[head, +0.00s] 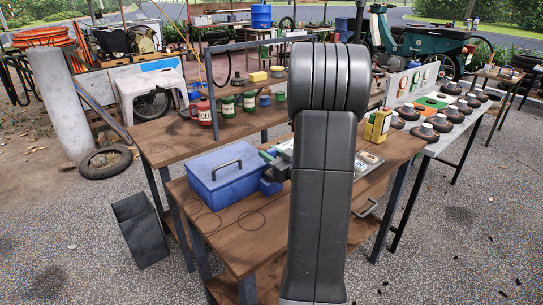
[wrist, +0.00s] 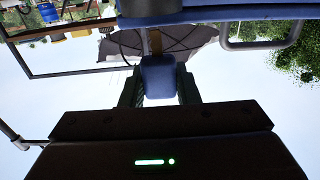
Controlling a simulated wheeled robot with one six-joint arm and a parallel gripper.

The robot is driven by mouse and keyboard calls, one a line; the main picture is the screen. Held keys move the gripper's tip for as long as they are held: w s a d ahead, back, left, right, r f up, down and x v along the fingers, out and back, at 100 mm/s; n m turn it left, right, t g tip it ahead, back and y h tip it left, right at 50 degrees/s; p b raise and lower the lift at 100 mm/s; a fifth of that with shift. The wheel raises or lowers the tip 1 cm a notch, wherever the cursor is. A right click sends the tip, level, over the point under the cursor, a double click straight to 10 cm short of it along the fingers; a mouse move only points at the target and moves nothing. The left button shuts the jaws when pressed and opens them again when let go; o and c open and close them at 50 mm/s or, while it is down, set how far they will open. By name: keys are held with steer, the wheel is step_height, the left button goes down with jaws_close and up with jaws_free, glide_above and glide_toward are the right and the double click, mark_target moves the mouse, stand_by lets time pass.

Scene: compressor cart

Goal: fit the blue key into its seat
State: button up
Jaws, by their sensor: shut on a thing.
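My gripper (wrist: 158,88) is shut on a blue block-like piece, the blue key (wrist: 158,76), which sits between its two dark fingers in the wrist view. A narrow brown strip shows just beyond the key; I cannot tell whether they touch. In the head view my arm covers the middle of the bench, and my gripper (head: 274,170) shows only partly beside the blue box (head: 215,188). A small blue part shows below the gripper there; I cannot tell whether it is the key. I cannot make out the key's seat.
The blue box with a dark handle stands left of my gripper on the wooden bench (head: 250,232). A yellow container (head: 377,125) stands right of my arm. A red can (head: 203,112) and green tins are on the upper shelf. The bench's front left is clear.

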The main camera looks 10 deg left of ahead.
steer(key=shift+f+b, duration=1.7)
steer(key=shift+b, duration=0.05)
steer(key=o, duration=1)
steer(key=shift+d, duration=0.1)
steer(key=v, duration=1.3)
steer(key=shift+s+d, duration=0.2)
steer(key=shift+s, duration=0.05)
steer(key=shift+w, duration=0.1)
steer(key=x, duration=1.3)
steer(key=shift+a, duration=0.15)
steer(key=shift+w+a, duration=0.15)
steer(key=shift+w, duration=0.05)
steer(key=shift+r, duration=0.15)
